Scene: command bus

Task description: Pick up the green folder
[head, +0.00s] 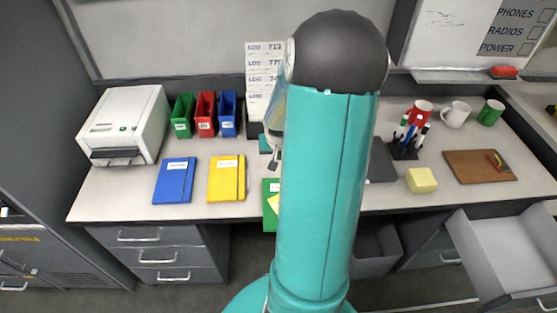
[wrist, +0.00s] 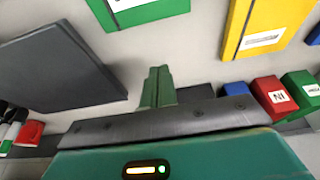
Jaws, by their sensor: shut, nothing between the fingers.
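The green folder (head: 268,218) lies at the front of the desk, left of my arm, and its near end reaches past the desk's front edge. My arm hides its right part. A white label shows on it, and something yellow lies over part of it. In the wrist view the green folder (wrist: 150,12) shows at the top edge, cut off by the frame. My gripper (head: 274,163) is over the desk behind the folder, apart from it. In the wrist view my gripper's fingers (wrist: 158,75) are together with nothing between them.
A yellow folder (head: 227,179) and a blue folder (head: 174,181) lie to the left. A printer (head: 125,125) and coloured bins (head: 205,115) stand behind them. A dark flat object (wrist: 62,70) lies near my gripper. An open drawer (head: 505,250) juts out at right.

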